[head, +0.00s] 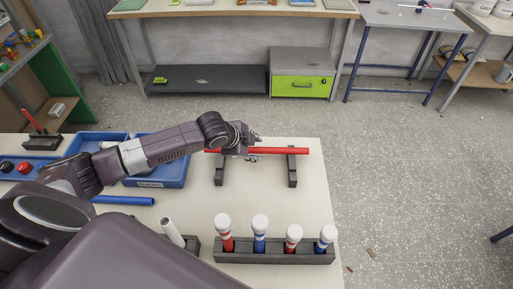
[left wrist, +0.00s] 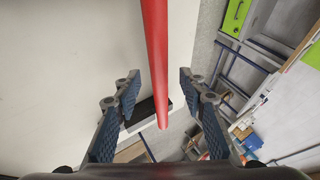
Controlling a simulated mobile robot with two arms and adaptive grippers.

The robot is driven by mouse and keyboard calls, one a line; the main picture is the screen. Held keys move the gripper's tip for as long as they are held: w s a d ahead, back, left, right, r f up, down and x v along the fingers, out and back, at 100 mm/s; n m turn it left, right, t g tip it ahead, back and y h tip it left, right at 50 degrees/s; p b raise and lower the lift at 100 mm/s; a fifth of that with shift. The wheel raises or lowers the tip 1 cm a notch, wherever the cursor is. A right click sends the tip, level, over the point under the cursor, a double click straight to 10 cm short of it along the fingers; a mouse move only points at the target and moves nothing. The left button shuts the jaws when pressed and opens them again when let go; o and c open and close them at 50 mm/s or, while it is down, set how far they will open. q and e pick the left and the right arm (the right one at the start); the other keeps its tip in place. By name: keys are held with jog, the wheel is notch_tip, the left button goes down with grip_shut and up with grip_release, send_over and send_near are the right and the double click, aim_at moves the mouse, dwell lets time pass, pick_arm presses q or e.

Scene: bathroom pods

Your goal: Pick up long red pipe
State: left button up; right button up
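The long red pipe (head: 285,150) lies level across two dark supports on the pale table. In the left wrist view the pipe (left wrist: 156,50) runs between the two fingers, with a gap on each side. My left gripper (head: 254,150) is at the pipe, a little left of its middle in the head view, with its fingers on either side. In the left wrist view the gripper (left wrist: 160,92) is open and holds nothing. The gripper hides a short stretch of the pipe in the head view. My right gripper is not in view.
A dark rack (head: 275,257) with red and blue white-capped tubes stands at the table's front. A blue tray (head: 174,181) and a blue pipe (head: 124,200) are at left. A white tube (head: 172,231) leans left of the rack. Bare table surrounds the supports.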

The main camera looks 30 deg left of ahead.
pick_arm(q)
jog(key=shift+w+d+f, duration=0.1)
jog(key=shift+w+f, duration=0.2)
jog(key=shift+f, duration=0.2)
grip_shut()
